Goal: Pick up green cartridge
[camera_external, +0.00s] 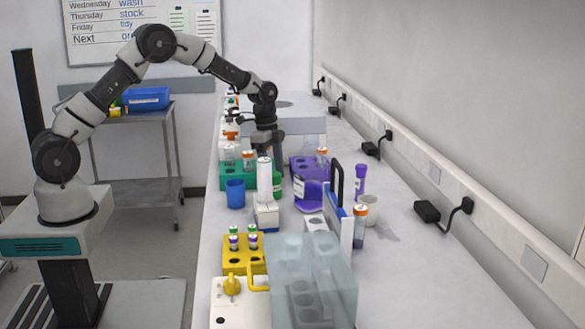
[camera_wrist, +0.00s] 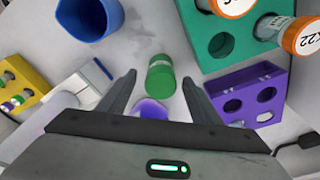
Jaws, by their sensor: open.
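The green cartridge (camera_wrist: 160,75) stands on the bench in the wrist view, just ahead of and between the fingers of my gripper (camera_wrist: 159,90). The fingers are open, with nothing between them touching the cartridge that I can see. In the external view the green cartridge (camera_external: 277,184) shows beside the white device, partly hidden by it. My gripper (camera_external: 270,150) points down above that area, its fingertips hard to make out there.
A green rack (camera_external: 231,176) and a purple rack (camera_external: 303,168) with vials flank the spot. A blue cup (camera_external: 235,193), a white upright device (camera_external: 265,185) and a yellow rack (camera_external: 238,262) stand close by. The bench at right is mostly clear.

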